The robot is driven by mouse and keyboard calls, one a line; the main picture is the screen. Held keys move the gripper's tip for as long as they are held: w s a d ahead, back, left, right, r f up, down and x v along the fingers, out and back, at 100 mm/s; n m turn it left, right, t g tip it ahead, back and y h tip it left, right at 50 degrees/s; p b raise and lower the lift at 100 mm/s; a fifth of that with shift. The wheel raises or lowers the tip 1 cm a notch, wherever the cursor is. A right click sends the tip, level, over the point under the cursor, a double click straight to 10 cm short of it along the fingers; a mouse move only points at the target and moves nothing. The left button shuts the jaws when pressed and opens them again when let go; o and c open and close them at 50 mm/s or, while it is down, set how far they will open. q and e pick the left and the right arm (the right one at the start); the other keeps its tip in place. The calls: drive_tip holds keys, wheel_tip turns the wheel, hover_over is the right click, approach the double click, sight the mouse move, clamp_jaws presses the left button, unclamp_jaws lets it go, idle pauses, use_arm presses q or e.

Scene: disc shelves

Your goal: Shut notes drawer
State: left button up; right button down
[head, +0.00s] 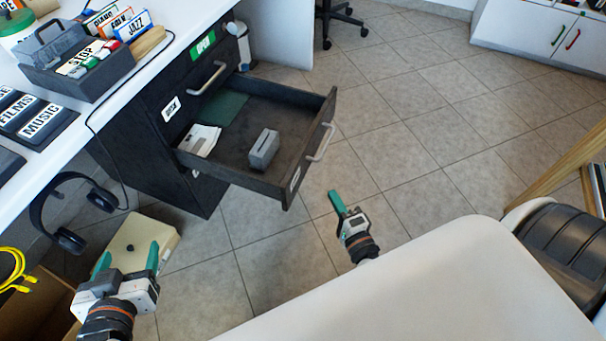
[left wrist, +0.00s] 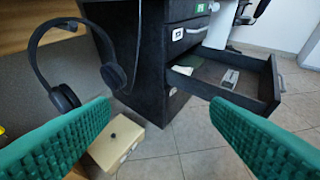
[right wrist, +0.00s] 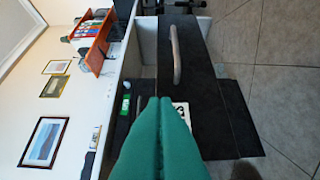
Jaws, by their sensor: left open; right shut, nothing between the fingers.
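The notes drawer (head: 226,158) is a dark drawer pulled far out of a dark cabinet (head: 150,147). It has a silver bar handle (head: 321,141) and a white label on its front, and it holds a grey box, papers and a green sheet. My right gripper (head: 335,201) is shut and empty, in front of the drawer and apart from it. The right wrist view shows the green fingertips (right wrist: 160,108) together near a dark front panel with a handle (right wrist: 176,55). My left gripper (head: 128,262) is open and empty at the lower left, and its fingers frame the left wrist view (left wrist: 178,135).
Another drawer with a silver handle (head: 207,78) and green label sits above, closed. Headphones (head: 72,205) hang below the desk, and a cream box (head: 133,238) lies near my left gripper. The desk carries a grey organiser (head: 85,88). Tiled floor right of the drawer is free.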

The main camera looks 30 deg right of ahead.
drive_tip(key=b, duration=0.1)
approach(301, 159)
drive_tip(key=w+d, duration=0.3)
drive_tip(key=shift+w+a+f+b, duration=0.25)
drive_tip(key=shift+w+a+b, duration=0.1)
drive_tip(key=shift+w+a, duration=0.8)
drive_tip(key=shift+w, duration=0.35)
use_arm(q)
wheel_tip(301, 159, up, 7)
drive_tip(key=w+d+t+h, duration=0.1)
drive_tip(key=w+t, duration=0.1)
drive_tip(key=t, duration=0.3)
drive_tip(key=shift+w+d+f, duration=0.15)
drive_tip(key=shift+w+d, duration=0.05)
drive_tip(key=shift+d, duration=0.15)
